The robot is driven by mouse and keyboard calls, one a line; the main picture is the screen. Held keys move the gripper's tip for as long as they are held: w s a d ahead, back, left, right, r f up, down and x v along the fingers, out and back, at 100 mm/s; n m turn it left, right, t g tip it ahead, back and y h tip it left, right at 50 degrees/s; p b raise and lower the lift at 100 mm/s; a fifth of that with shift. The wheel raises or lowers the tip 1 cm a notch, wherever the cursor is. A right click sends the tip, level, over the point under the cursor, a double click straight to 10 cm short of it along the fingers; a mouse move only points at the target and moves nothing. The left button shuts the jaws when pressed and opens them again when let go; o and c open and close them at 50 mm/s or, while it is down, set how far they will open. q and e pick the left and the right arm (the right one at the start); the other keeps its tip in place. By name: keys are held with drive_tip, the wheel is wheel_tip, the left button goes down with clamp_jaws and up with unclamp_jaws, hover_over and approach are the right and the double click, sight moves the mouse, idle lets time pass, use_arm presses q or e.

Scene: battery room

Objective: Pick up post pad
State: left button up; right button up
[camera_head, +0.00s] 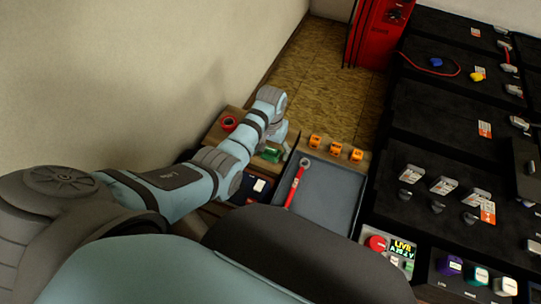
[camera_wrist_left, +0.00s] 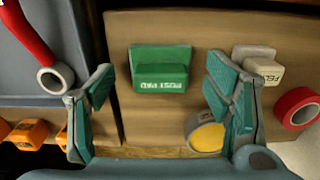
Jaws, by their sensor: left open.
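The post pad (camera_wrist_left: 161,72) is a green block with white lettering on its front, lying on a wooden surface (camera_wrist_left: 150,120) in the left wrist view. It also shows as a green patch below my left wrist in the head view (camera_head: 271,155). My left gripper (camera_wrist_left: 162,88) is open, with its teal-padded fingers to either side of the pad in the picture. Nothing is between the fingers in their grip, and the pad appears apart from both. My right gripper is not in view.
A pale felt block (camera_wrist_left: 256,66), a yellow roll (camera_wrist_left: 206,134) and a red roll (camera_wrist_left: 298,108) sit near the right finger. A grey tray (camera_head: 335,190) holds a red-handled wrench (camera_head: 295,187). Orange blocks (camera_head: 335,148) line the tray's far side. Black battery tops fill the right.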

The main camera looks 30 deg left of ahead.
sight(271, 149)
use_arm(q)
drive_tip(key=shift+f, duration=0.15)
drive_tip(key=shift+c, duration=0.6)
drive_tip(key=c, duration=0.9)
wheel_tip(271, 149, up, 20)
drive_tip(key=p, duration=0.8)
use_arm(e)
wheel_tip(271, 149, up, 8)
use_arm(q)
drive_tip(key=o, duration=0.3)
drive_tip(key=c, duration=0.4)
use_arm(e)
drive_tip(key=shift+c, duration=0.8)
